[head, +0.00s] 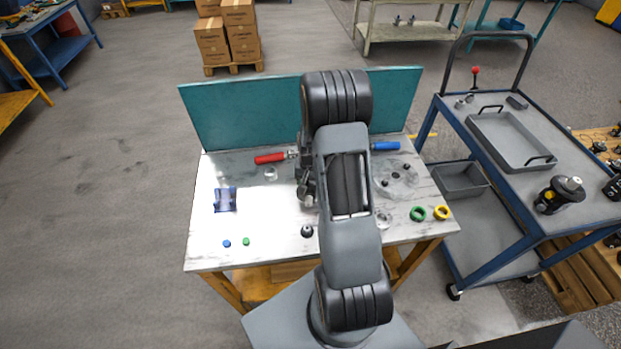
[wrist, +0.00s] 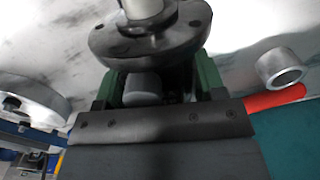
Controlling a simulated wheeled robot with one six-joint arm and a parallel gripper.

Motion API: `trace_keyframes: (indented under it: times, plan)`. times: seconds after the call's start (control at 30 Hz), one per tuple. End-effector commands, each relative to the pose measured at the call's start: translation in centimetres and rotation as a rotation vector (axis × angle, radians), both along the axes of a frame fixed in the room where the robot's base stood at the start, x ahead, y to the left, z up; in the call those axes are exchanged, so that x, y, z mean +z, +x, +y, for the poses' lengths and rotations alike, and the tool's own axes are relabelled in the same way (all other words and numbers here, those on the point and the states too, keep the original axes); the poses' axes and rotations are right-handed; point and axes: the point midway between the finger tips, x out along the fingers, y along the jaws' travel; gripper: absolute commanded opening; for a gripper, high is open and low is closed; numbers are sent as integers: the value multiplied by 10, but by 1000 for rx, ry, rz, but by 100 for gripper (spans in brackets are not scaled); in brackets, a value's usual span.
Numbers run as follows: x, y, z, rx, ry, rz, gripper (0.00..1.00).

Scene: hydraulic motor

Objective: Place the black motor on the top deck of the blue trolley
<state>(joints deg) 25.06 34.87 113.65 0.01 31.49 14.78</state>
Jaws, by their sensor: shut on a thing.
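In the wrist view my gripper (wrist: 157,84) is shut on a dark part with a round, bolt-holed flange and a pale shaft, which looks like the black motor (wrist: 125,42). Green finger parts show on both sides below the flange. In the head view my arm hides most of the gripper (head: 306,185) and the held part, over the middle of the workbench. The blue trolley (head: 470,150) stands to the right of the bench. Its grey top deck (head: 560,130) carries a grey tray and a black-and-yellow unit (head: 562,194).
The workbench (head: 265,215) has a teal back panel (head: 235,110), a red-handled tool (head: 270,158), a blue-handled tool (head: 385,146), green (head: 417,214) and yellow (head: 441,212) rings and a blue block (head: 225,199). Bare deck lies between tray and black-and-yellow unit.

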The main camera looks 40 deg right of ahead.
Motion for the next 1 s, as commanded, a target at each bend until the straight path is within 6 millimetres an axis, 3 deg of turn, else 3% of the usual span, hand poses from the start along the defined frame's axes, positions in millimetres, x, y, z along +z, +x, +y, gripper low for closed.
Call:
trace_keyframes:
  times: [0.37,0.4,0.67,1.0]
  plan:
    - [-2,1,0,0,-2,-4,7]
    - [-4,0,0,0,0,0,64]
    - [-3,0,0,0,0,0,89]
    - [4,0,0,0,-1,-2,89]
